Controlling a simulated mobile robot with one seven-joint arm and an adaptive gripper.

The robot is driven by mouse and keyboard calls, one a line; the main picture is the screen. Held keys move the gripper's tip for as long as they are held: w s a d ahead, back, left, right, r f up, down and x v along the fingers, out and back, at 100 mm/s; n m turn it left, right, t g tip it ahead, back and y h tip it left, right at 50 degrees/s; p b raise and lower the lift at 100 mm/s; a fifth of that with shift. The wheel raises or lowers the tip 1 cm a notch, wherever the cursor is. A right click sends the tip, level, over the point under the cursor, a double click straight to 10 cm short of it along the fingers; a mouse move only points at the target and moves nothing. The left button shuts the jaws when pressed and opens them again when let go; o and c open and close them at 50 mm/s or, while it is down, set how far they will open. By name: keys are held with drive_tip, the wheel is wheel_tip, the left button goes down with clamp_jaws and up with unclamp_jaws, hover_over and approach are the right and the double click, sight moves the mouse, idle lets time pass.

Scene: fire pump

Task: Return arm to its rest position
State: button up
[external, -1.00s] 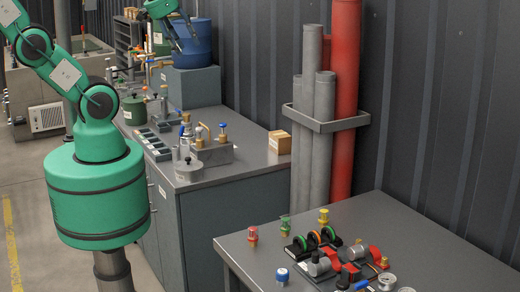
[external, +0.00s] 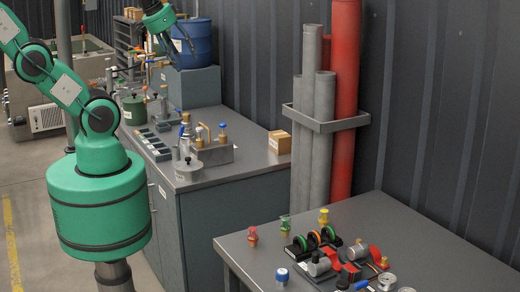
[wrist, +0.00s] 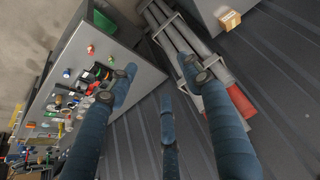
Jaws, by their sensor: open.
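My gripper (external: 180,40) hangs near the top of the external view, in front of the blue barrel (external: 193,45) at the back of the far workbench. In the wrist view my gripper (wrist: 158,80) has its blue fingers spread wide, with nothing between them. Beyond the fingers the wrist view shows the corrugated wall (wrist: 135,130) and pipes. My green arm bends up from its base at the left of the external view. Its upper part leaves the picture at the top left.
The far workbench (external: 215,179) carries valves, a green pot (external: 134,110) and a cardboard box (external: 279,142). Grey pipes (external: 308,130) and a red pipe (external: 345,110) stand against the wall. The near table (external: 420,230) holds several fittings. Floor is clear at the left.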

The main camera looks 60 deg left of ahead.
wheel_tip(320, 180, down, 13)
drive_tip(key=b, duration=1.1)
drive_tip(key=shift+r, duration=0.2)
drive_tip(key=shift+o, duration=0.3)
